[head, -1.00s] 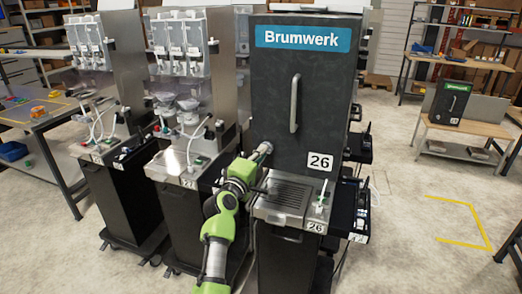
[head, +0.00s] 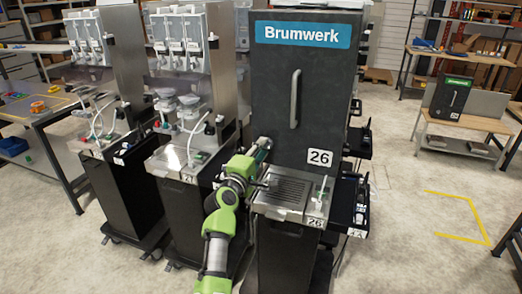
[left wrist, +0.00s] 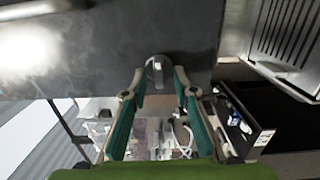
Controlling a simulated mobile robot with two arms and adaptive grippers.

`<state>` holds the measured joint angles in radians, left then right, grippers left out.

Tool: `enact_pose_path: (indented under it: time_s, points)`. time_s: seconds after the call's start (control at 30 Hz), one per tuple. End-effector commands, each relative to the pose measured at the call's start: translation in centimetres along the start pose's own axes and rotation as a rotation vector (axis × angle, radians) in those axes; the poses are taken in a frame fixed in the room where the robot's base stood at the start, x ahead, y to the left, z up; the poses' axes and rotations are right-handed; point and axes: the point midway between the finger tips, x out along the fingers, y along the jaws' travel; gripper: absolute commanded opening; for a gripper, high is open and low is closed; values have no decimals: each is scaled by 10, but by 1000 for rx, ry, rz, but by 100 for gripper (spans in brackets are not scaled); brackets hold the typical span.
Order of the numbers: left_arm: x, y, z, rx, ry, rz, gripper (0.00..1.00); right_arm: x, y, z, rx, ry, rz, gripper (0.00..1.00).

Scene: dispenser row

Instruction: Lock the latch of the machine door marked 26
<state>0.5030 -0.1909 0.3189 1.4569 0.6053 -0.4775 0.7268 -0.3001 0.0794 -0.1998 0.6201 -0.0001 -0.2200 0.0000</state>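The machine door marked 26 (head: 325,100) is a tall dark panel with a light vertical handle (head: 294,98) and a white 26 label (head: 319,158). It looks shut. The latch (left wrist: 157,70) is a small silver piece at the door's edge in the left wrist view. In the head view, my left gripper (head: 264,143) is at the door's lower left edge and hides the latch. In the left wrist view, the left gripper (left wrist: 159,72) is open, its fingers on either side of the latch, with a gap around it. My right gripper is not in view.
A steel drip tray (head: 290,192) juts out below the door, close under my left gripper. Dispensers (head: 185,110) stand close on the left. A table (head: 468,123) stands at the back right. The floor at right, with yellow marking (head: 460,196), is clear.

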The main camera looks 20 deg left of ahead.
Motion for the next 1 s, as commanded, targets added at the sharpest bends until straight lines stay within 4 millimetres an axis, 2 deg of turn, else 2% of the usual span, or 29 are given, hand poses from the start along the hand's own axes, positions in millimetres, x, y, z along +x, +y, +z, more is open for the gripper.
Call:
enact_pose_path:
  time_s: [0.37,0.5,0.67,1.0]
  points:
    - [0,1,0,5,0,1,26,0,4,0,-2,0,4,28]
    - [0,-1,-1,73,1,2,26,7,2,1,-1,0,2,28]
    - [0,-3,-1,316,1,0,26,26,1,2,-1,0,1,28]
    - [0,-2,1,954,3,-8,26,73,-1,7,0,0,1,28]
